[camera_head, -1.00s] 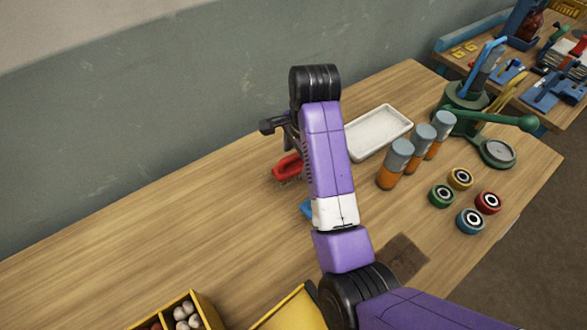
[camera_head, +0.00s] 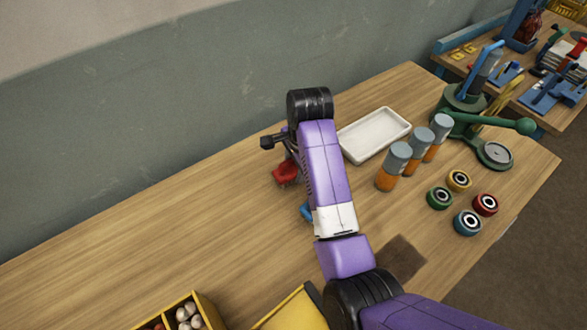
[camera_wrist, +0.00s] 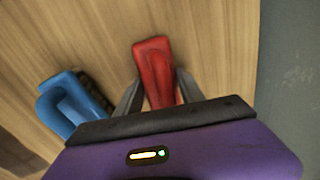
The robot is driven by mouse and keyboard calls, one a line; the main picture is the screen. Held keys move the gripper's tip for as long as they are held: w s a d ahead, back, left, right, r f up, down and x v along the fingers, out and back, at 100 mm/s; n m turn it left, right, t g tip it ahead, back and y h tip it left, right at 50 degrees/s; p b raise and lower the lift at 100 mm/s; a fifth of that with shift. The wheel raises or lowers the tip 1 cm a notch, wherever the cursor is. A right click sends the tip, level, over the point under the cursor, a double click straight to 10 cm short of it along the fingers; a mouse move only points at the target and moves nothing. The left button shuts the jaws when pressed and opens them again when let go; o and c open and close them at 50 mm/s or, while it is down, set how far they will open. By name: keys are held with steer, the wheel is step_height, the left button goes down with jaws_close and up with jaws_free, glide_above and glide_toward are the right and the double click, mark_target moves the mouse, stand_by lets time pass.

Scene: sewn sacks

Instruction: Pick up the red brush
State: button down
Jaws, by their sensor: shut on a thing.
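The red brush (camera_head: 286,173) is near the wall side of the wooden bench, partly hidden behind my arm in the head view. In the wrist view the red brush (camera_wrist: 153,66) sits between the two fingers of my gripper (camera_wrist: 157,92), with its rounded end reaching out past them. My gripper is shut on it. The lower part of the brush is hidden by the gripper body. I cannot tell whether the brush still touches the bench.
A blue brush-like item (camera_wrist: 72,100) lies beside the red one. A white tray (camera_head: 374,136), several orange-and-grey cylinders (camera_head: 393,166), coloured rolls (camera_head: 468,222) and a green press (camera_head: 465,100) stand to the right. Yellow bins (camera_head: 290,312) are at the front. The bench's left side is clear.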

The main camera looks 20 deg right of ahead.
steer(key=shift+r, duration=0.15)
steer(key=shift+r, duration=0.55)
step_height(320, 180, up, 19)
steer(key=p, duration=0.5)
steer(key=shift+f+p, duration=0.15)
steer(key=shift+p, duration=0.15)
